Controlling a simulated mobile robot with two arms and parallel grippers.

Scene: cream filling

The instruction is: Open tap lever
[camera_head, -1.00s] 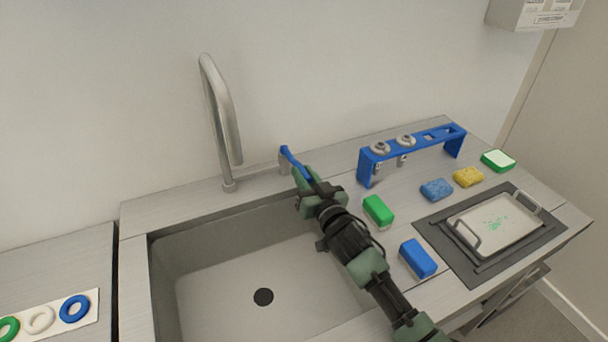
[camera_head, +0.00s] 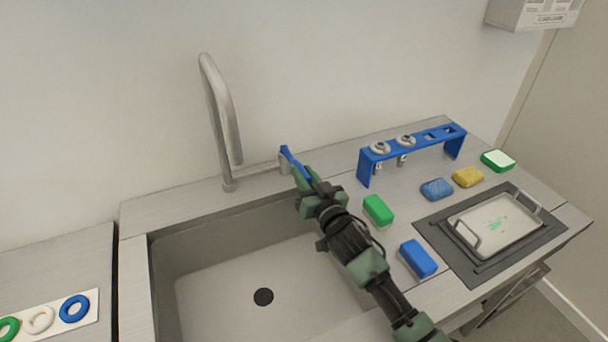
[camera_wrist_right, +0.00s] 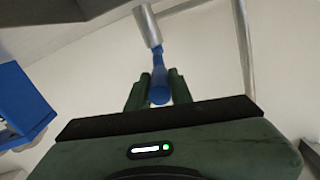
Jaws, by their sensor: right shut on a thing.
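The blue tap lever (camera_head: 291,160) sits on a grey metal valve body (camera_head: 284,165) to the right of the tall tap spout (camera_head: 222,120), behind the sink. My right gripper (camera_head: 306,184) reaches the lever from the front right and is shut on its near end. In the right wrist view the blue lever (camera_wrist_right: 158,75) lies between the two green fingers of my right gripper (camera_wrist_right: 157,90), with the metal valve body (camera_wrist_right: 147,26) beyond it. No water shows at the spout. My left gripper is not in view.
The sink basin (camera_head: 215,300) lies below my right arm. A blue rack (camera_head: 425,142) stands right of the lever. A green sponge (camera_head: 378,210) and a blue sponge (camera_head: 418,258) lie close to my right arm. A metal tray (camera_head: 500,245) rests at the right.

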